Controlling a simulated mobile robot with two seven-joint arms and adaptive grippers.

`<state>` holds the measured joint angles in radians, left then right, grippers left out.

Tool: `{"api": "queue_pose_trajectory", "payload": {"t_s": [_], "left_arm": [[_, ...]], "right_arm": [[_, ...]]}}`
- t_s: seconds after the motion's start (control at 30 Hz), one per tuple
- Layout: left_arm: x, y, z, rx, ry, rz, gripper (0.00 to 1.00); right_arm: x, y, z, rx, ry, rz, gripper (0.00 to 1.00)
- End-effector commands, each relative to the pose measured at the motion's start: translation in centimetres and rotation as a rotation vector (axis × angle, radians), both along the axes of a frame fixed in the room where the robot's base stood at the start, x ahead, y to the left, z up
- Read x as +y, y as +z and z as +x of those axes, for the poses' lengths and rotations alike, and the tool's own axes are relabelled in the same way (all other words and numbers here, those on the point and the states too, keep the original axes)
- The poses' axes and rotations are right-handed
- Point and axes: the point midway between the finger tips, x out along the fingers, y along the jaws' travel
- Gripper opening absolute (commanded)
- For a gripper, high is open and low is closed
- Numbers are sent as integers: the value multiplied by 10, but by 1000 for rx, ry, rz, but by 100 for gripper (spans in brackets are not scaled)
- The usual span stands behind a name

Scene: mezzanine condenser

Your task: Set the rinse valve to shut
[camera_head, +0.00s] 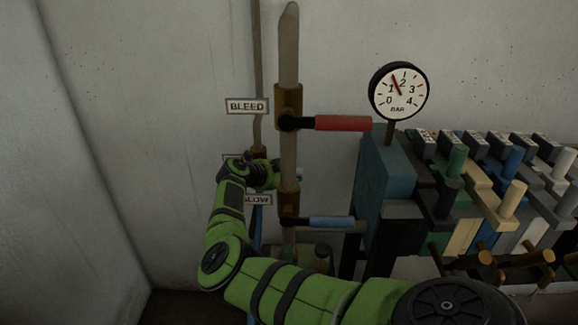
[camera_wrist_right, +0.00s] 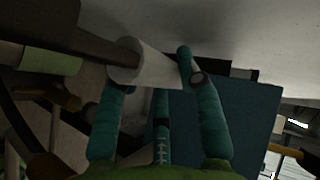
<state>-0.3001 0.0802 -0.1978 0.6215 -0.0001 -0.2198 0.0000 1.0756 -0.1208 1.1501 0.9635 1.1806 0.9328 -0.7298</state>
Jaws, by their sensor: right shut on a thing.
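A white cylindrical handle (camera_wrist_right: 145,64) on a dark lever (camera_wrist_right: 95,42) lies between the teal fingers of my right gripper (camera_wrist_right: 155,72) in the right wrist view. The gripper is shut on this handle. In the head view my green right arm reaches left and its gripper (camera_head: 276,174) is at the pipes, between the red-handled and blue-handled valves. A brass valve body (camera_head: 259,153) on the thin pipe shows just above it. A label (camera_head: 229,158) there is mostly covered by my wrist, so its word cannot be read. My left gripper is out of view.
A red handle (camera_head: 343,123) points right beside the BLEED label (camera_head: 247,106). A blue handle (camera_head: 332,222) points right below, near a partly covered label (camera_head: 257,199). A pressure gauge (camera_head: 399,91) and a bank of coloured levers (camera_head: 480,190) stand at the right.

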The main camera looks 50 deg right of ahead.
Motion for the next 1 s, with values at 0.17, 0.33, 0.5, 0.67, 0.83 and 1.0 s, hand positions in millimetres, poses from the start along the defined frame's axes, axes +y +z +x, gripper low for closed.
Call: {"api": "queue_pose_trajectory", "payload": {"t_s": [0.17, 0.33, 0.5, 0.67, 0.83, 1.0], "left_arm": [[1, 0, 0, 1, 0, 1, 0], [1, 0, 0, 2, -1, 1, 0], [2, 0, -1, 3, -4, 2, 0], [1, 0, -1, 2, -3, 1, 0], [0, 0, -1, 2, -2, 1, 0], [0, 0, -1, 2, -2, 0, 0]], "right_arm": [[-1, -1, 0, -5, 1, 1, 62], [0, -1, 0, -3, 0, 2, 62], [2, 0, 1, -2, 0, 2, 62], [17, 8, 2, -5, 3, 2, 62], [49, 24, 3, -5, 3, 2, 62], [80, 40, 3, -4, 3, 4, 62]]}}
